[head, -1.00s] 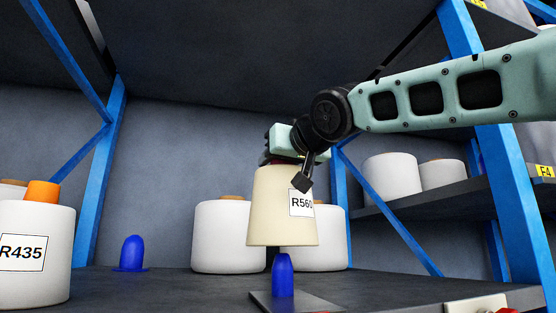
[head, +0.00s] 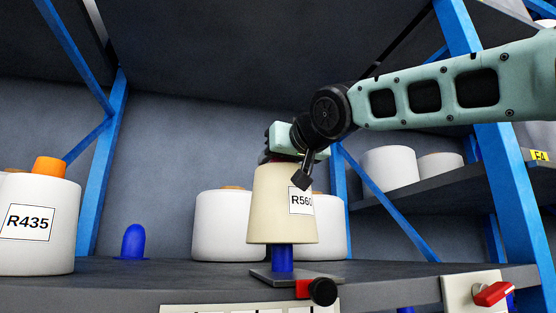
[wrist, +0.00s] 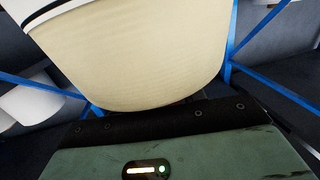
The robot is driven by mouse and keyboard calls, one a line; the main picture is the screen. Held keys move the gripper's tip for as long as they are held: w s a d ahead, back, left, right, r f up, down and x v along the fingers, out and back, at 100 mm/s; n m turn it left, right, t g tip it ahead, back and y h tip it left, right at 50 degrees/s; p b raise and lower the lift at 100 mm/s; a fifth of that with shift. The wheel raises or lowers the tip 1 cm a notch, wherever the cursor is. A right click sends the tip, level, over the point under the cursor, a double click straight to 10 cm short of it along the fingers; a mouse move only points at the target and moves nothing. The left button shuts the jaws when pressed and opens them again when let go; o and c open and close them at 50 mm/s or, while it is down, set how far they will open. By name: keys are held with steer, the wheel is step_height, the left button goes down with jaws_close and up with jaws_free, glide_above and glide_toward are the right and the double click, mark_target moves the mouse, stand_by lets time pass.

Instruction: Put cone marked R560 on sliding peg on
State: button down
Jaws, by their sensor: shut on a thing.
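The cream cone marked R560 (head: 275,215) is upright in the head view, its label facing me. My gripper (head: 290,157) is shut on the cone at its top; the fingertips are partly hidden. The cone sits around the top of the blue sliding peg (head: 282,258), with the lower part of the peg showing beneath the cone's bottom edge. The peg stands on a dark plate (head: 265,276) at the shelf's front. In the wrist view the cone (wrist: 140,50) fills the upper middle, close above the gripper body.
A white cone marked R435 (head: 45,240) stands at the left. An empty blue peg (head: 133,243) is beside it. White cones (head: 222,228) stand behind the held cone. A black knob (head: 322,291) and a red switch (head: 492,293) are at the front edge. A blue post (head: 500,160) rises at right.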

steer(key=shift+f+b, duration=1.9)
steer(key=shift+f, duration=0.05)
steer(key=shift+f+b, duration=0.3)
steer(key=shift+b, duration=0.05)
steer(key=c, duration=0.7)
jaws_free()
steer(key=shift+c, duration=0.2)
steer(key=f+b+v, duration=0.1)
steer(key=b+v, duration=0.5)
steer(key=v, duration=1.1)
steer(key=shift+s+d+r, duration=0.2)
steer(key=shift+r, duration=0.3)
